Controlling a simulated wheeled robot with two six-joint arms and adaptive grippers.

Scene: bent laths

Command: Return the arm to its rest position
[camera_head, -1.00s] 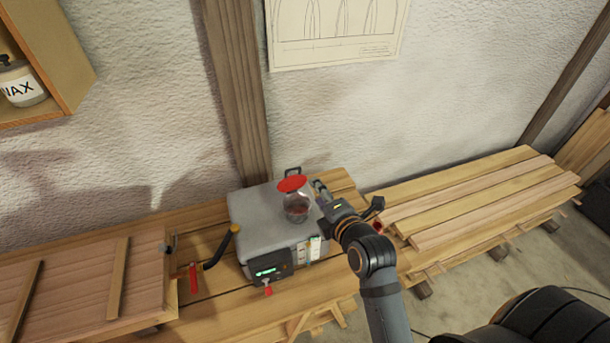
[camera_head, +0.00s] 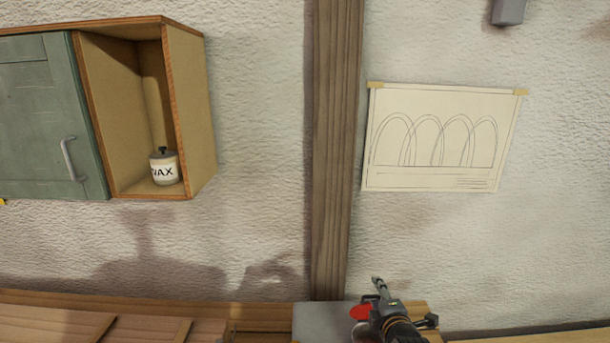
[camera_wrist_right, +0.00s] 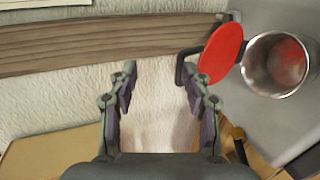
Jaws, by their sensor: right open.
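My right gripper (camera_head: 380,287) shows at the bottom of the head view, over the bench by the wall. In the right wrist view its two fingers (camera_wrist_right: 158,92) stand apart with only wall and bench behind them, so it is open and empty. A red lid or disc (camera_wrist_right: 221,52) and an open metal-rimmed container (camera_wrist_right: 275,64) on the grey box (camera_wrist_right: 265,115) lie to the right of the fingers. In the head view the red disc (camera_head: 361,312) is partly hidden by my right arm. My left gripper is not in view.
A green-doored wall cabinet (camera_head: 45,115) with a wax jar (camera_head: 164,168) in its open bay hangs at upper left. A wooden post (camera_head: 331,150) runs up the wall. A drawing of arches (camera_head: 440,180) is taped right of it.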

